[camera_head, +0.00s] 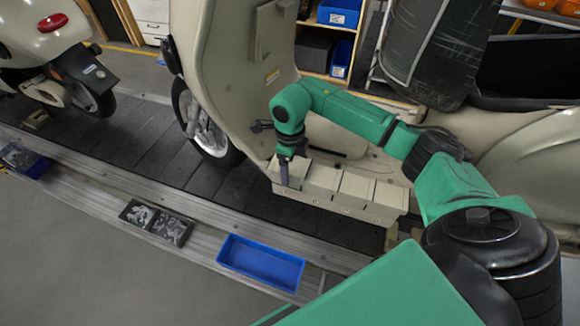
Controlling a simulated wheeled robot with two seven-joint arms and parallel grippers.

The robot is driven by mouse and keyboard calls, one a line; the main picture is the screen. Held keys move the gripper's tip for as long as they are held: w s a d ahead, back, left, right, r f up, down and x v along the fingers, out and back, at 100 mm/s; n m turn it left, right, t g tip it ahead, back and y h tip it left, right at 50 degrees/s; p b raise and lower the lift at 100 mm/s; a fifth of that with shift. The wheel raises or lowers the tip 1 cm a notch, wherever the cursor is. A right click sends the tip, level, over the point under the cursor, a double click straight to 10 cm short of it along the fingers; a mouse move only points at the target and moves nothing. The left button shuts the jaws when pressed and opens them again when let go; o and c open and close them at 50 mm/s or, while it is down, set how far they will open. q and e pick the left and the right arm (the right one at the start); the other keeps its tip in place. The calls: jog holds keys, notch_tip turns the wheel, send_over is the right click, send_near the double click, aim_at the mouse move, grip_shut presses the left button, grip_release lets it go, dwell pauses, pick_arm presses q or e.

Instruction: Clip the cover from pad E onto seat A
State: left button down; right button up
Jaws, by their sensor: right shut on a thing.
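A row of beige box-shaped blocks (322,181) sits along the near edge of the scooter's footboard. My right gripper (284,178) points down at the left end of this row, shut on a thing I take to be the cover. The held cover is small here and mostly hidden by the fingers. I cannot tell whether it touches the leftmost block or is just in front of it. No letters for seat A or pad E are legible, so I cannot tell which place is which. My left gripper is not in view.
The cream scooter (225,80) stands on the dark slat conveyor (150,150). An empty blue tray (262,262) and a black two-part tray (157,222) of small parts lie on the metal rail. A second scooter (40,40) is at left. My right arm crosses the right side.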

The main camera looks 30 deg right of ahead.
aim_at(290, 164)
jog(key=o, duration=1.2)
jog(key=shift+r, duration=0.15)
jog(key=shift+w+r, duration=0.15)
jog(key=shift+r, duration=0.2)
jog(key=shift+s+r+b, duration=0.2)
jog(key=shift+r+b, duration=0.3)
jog(key=shift+r, duration=6.3)
